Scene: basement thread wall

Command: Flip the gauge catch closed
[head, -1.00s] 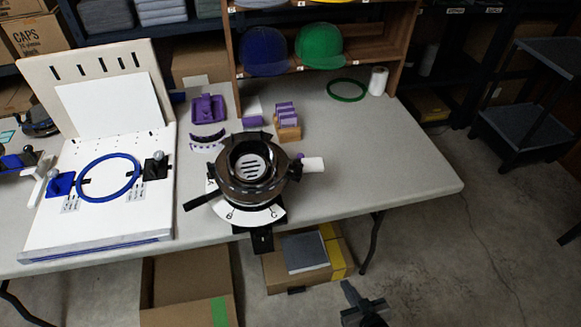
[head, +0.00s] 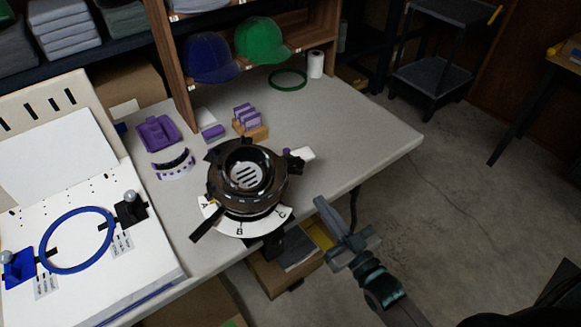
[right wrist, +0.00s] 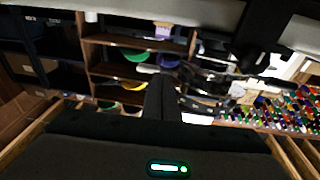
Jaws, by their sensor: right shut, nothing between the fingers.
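The round black cap gauge (head: 246,178) stands on the table near its front edge. Its white curved scale (head: 240,227) is marked A, B and C. A black lever (head: 207,224) sticks out at its lower left. A short piece with a white end (head: 302,153) sticks out at its right; I cannot tell which part is the catch. My right gripper (head: 328,212) is shut and empty, beyond the table's front edge, to the right of the gauge and apart from it. The right wrist view shows the dark gripper (right wrist: 160,98) before blurred shelves. My left gripper is out of view.
A white board with a blue hoop (head: 76,240) fills the table's left. Purple parts (head: 158,133) and a wooden block with purple pieces (head: 250,122) lie behind the gauge. Caps sit on a shelf (head: 258,40). The table's right side (head: 365,135) is clear.

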